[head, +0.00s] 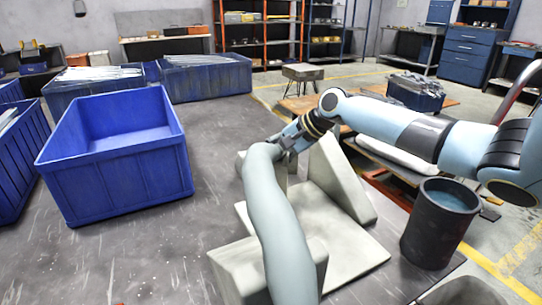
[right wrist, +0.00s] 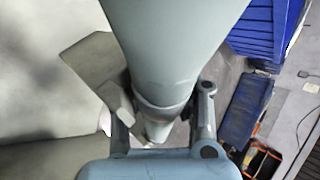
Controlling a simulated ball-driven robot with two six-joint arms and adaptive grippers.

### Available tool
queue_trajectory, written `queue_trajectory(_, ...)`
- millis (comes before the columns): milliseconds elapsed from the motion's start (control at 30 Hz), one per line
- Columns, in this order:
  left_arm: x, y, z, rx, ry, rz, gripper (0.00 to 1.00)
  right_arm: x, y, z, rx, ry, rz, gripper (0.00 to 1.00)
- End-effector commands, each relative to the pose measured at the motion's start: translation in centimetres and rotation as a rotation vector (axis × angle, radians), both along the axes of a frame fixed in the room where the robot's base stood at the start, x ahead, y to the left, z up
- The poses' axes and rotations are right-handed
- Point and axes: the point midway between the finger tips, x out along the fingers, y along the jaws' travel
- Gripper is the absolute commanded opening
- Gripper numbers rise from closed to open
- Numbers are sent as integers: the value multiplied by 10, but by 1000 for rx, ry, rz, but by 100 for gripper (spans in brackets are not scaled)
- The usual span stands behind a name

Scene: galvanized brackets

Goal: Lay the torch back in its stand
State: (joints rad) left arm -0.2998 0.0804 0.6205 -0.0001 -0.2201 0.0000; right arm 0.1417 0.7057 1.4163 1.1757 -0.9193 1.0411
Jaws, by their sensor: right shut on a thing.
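The torch (head: 277,225) is a long pale grey-green piece with a slight bend, reaching from my right gripper to the bottom of the head view. My right gripper (head: 283,143) is shut on its far end. In the right wrist view the torch (right wrist: 170,50) runs between the two fingers of the gripper (right wrist: 157,100). The stand (head: 345,240) is pale grey, with a flat base, upright slabs at the back and a block at the front. The torch passes over it in the head view and hides part of it; I cannot tell whether they touch. My left gripper is not in view.
An open, empty blue crate (head: 120,185) stands left of the stand. A dark cylindrical bin (head: 438,225) stands at the right. More blue crates (head: 205,78) with metal pieces stand behind. The scratched dark surface (head: 150,250) between the blue crate and stand is clear.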

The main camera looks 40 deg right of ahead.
Motion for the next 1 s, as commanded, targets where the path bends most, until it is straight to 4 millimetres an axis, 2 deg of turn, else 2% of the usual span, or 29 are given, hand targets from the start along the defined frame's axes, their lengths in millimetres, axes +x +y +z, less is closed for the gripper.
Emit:
queue_trajectory(433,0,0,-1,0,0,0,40,1,0,-4,-1,-3,0,0)
queue_trajectory(500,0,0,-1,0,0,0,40,1,0,-4,-1,-3,0,12)
queue_trajectory(767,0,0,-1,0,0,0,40,0,0,-5,0,-1,1,46)
queue_trajectory(1000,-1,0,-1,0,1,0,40,-1,0,-6,0,2,0,46)
